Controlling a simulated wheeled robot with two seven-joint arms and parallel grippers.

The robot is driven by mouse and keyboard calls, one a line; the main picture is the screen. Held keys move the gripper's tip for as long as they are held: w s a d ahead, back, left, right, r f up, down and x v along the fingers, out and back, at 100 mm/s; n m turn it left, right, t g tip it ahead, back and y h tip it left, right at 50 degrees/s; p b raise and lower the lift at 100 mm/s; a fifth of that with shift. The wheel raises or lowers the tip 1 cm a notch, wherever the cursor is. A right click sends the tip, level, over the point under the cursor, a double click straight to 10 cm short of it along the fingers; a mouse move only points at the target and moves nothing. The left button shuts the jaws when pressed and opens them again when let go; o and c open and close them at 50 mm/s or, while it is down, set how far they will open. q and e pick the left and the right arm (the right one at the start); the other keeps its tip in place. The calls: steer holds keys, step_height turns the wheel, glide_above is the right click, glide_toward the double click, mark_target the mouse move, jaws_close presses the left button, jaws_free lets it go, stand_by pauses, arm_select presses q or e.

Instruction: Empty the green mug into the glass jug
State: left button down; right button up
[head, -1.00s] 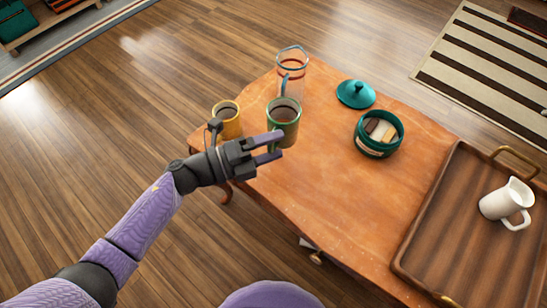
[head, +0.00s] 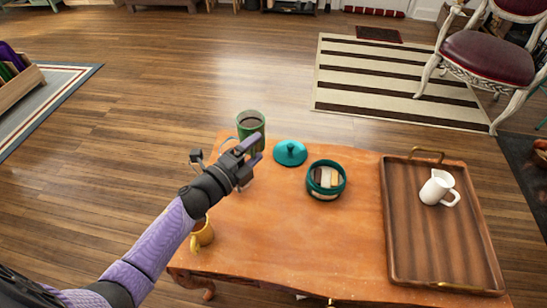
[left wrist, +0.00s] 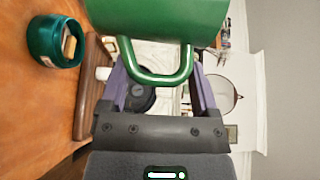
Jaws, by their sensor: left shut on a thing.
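The green mug (head: 250,125) is at the far left end of the table in the head view, upright, with dark contents inside. My left gripper (head: 253,151) is at its near side. In the left wrist view the mug (left wrist: 160,20) fills the top, and its handle (left wrist: 158,79) lies between the two purple fingers of my left gripper (left wrist: 160,85), which is shut on it. The head view does not show clearly whether the mug is clear of the table. The glass jug cannot be made out now. My right gripper is not in view.
A yellow mug (head: 203,233) stands at the near left of the table, close to my left arm. A teal lid (head: 290,153) and an open teal jar (head: 326,190) stand right of the gripper. A wooden tray (head: 430,250) with a white pitcher (head: 438,188) is at the right.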

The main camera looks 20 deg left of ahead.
mark_target(254, 158)
arm_select(q)
steer(key=shift+w+f, duration=0.1)
steer(key=shift+f, duration=0.05)
step_height(254, 158, down, 3)
steer(key=b, duration=0.2)
steer(key=shift+b, duration=0.35)
steer(key=n, duration=0.2)
steer(key=r+n+t+b, duration=0.1)
steer(key=n, duration=0.2)
steer(key=n+t, duration=0.1)
steer(key=n, duration=0.2)
steer(key=shift+d+r+b, duration=0.15)
steer(key=shift+r+b, duration=0.1)
steer(key=shift+b, duration=0.05)
steer(key=shift+f+n+y, duration=0.15)
steer(key=shift+n+y, duration=0.25)
steer(key=shift+n, duration=0.3)
steer(key=shift+a+n+t+y+b, duration=0.3)
steer(key=shift+a+n+t+b, duration=0.15)
steer(key=shift+n, duration=0.75)
steer(key=shift+a+f, duration=0.25)
steer(key=n, duration=0.1)
steer(key=a+n+y, duration=0.1)
steer(key=n, duration=0.1)
steer(key=shift+a+r+n+t, duration=0.15)
steer(key=shift+r+n+t, duration=0.15)
steer(key=shift+r, duration=0.1)
